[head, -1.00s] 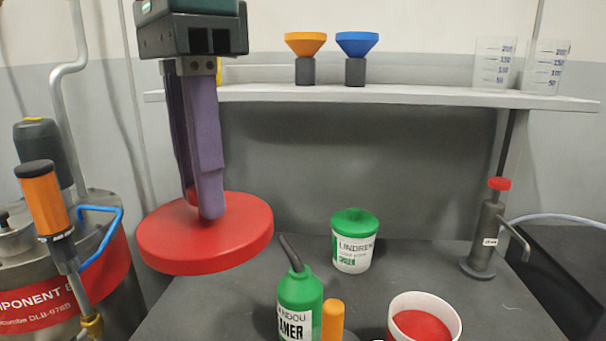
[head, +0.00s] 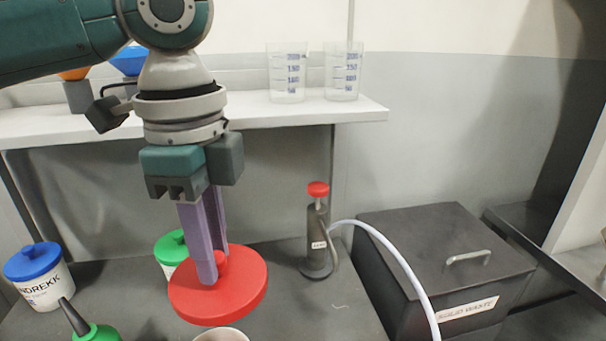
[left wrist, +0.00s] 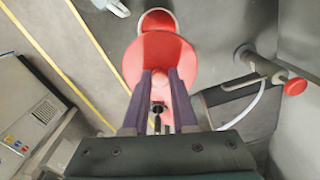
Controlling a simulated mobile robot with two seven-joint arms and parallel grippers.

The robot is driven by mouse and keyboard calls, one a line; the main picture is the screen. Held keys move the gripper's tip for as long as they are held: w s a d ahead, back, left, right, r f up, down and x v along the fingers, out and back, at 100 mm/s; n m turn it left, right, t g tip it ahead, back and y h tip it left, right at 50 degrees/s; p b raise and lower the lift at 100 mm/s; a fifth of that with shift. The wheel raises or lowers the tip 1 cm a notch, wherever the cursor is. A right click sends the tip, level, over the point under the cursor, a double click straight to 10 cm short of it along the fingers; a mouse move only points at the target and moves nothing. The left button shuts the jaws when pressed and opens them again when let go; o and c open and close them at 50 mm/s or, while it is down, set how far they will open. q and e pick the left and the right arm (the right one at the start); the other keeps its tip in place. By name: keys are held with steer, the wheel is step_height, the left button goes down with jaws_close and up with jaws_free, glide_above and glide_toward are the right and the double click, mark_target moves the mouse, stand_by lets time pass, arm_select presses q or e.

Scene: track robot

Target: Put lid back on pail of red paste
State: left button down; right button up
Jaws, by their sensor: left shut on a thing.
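The red round lid (head: 240,291) hangs level above the dark bench. My left gripper (head: 217,262) is shut on the lid's central knob, with its purple fingers pointing down. The white pail of red paste (head: 220,335) shows only its rim at the bottom edge of the head view, just on the near side of the lid. In the left wrist view, the pail (left wrist: 157,19) is partly covered by the lid (left wrist: 160,52), and some red paste shows inside its rim. My left gripper (left wrist: 160,76) holds the lid there too. My right gripper is in neither view.
A green-lidded tub (head: 171,250) stands just behind the lid. A dark pump bottle with a red top (head: 318,240) stands to the right, and a black waste box (head: 440,250) beyond it. A blue-lidded tub (head: 40,280) and a green bottle (head: 95,333) are left.

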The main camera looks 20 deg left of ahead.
arm_select(q)
steer(key=shift+s+a+f+m+b, duration=0.15)
steer(key=shift+a+f+m+b, duration=0.25)
steer(key=shift+f+m+b, duration=1.55)
steer(key=shift+s+a+f+m+b, duration=0.15)
steer(key=shift+a+f+m+b, duration=0.5)
steer(key=shift+f, duration=2.55)
steer(key=shift+s+a+f+m+b, duration=0.2)
steer(key=shift+f+m+b, duration=0.7)
steer(key=shift+f+b, duration=1.15)
steer(key=shift+w+f+p, duration=0.1)
steer(key=shift+f+p, duration=0.3)
steer(key=shift+p, duration=0.75)
steer(key=shift+f, duration=0.2)
steer(key=shift+p, duration=0.5)
steer(key=shift+c, duration=0.7)
jaws_free()
